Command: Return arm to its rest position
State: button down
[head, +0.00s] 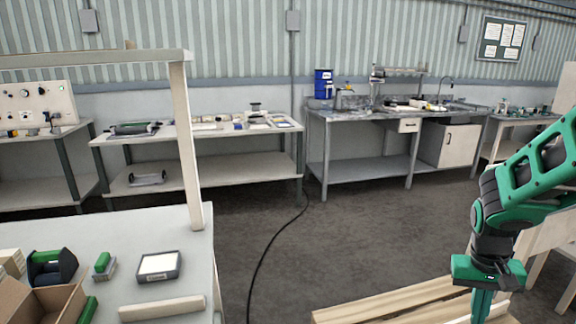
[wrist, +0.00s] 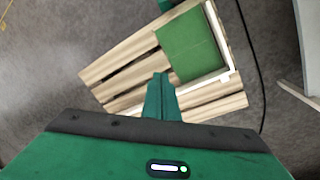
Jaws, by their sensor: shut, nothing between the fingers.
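My green arm comes in from the right edge of the head view and is bent, with my gripper (head: 481,306) pointing down over a wooden pallet (head: 385,303). In the wrist view my gripper (wrist: 161,80) shows as green fingers closed together with nothing held. The fingers are above the pallet (wrist: 105,75). A flat green panel (wrist: 192,45) with a pale edging lies on the pallet, beyond the fingertips in the wrist view. Whether the fingers touch anything below is not clear.
A near workbench (head: 180,240) with a post stands at left, holding a cardboard box (head: 62,302) and a framed pad (head: 159,266). A black cable (head: 262,255) runs across the open floor. Benches line the back wall; a pale bench (head: 545,245) stands behind my arm.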

jog(key=s+a+r+y, duration=0.1)
jog(key=s+a+r, duration=0.1)
jog(key=s+r, duration=0.2)
jog(key=s+a+r+m, duration=0.1)
jog(key=s+a+r, duration=0.1)
jog(key=s+r, duration=0.3)
jog(key=s, duration=0.4)
jog(key=shift+s+a+t+y, duration=0.25)
jog(key=shift+t+y, duration=0.05)
jog(key=shift+y, duration=0.1)
jog(key=shift+r, duration=0.1)
